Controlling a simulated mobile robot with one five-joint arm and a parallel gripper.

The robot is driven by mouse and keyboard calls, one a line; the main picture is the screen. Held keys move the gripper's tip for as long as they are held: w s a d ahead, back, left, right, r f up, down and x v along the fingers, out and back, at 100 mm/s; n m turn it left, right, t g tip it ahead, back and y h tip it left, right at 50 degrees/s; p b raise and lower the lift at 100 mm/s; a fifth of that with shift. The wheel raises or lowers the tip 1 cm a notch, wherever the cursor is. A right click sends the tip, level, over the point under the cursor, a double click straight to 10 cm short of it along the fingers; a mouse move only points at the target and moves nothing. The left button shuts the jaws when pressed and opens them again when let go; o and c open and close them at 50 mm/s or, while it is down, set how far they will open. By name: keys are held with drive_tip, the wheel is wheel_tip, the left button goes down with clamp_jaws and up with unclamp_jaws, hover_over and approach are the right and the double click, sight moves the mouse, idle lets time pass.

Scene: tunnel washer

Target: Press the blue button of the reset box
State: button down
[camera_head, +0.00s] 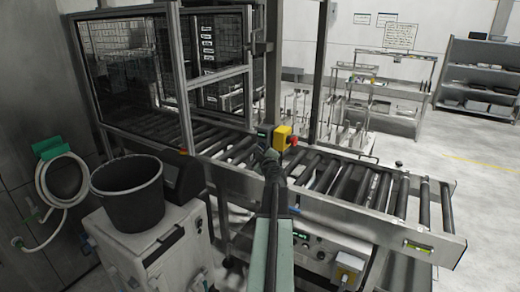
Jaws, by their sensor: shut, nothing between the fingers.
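My arm reaches up from the bottom middle, and my gripper (270,154) is at its far end, small and dark in the picture. It is shut and holds nothing. It is just below and in front of a small dark box (263,132) on the conveyor's near side, at the guard post. This looks like the reset box. Its face is small and partly covered by my gripper, so I cannot make out the blue button clearly or tell whether my gripper touches it. Right beside it is a yellow box (281,138) with a red knob (293,141).
A roller conveyor (440,243) runs from the caged washer opening (125,65) to the right. A black bucket (128,205) stands on a white unit at left, near a coiled hose (62,182). Racks (395,95) and shelves (480,75) stand behind. The floor at right is clear.

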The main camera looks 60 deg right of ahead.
drive_tip(key=shift+d, duration=0.15)
idle(0.4)
drive_tip(key=shift+a, duration=0.9)
drive_tip(key=shift+a, duration=0.1)
drive_tip(key=a, duration=0.4)
drive_tip(key=shift+a, duration=0.4)
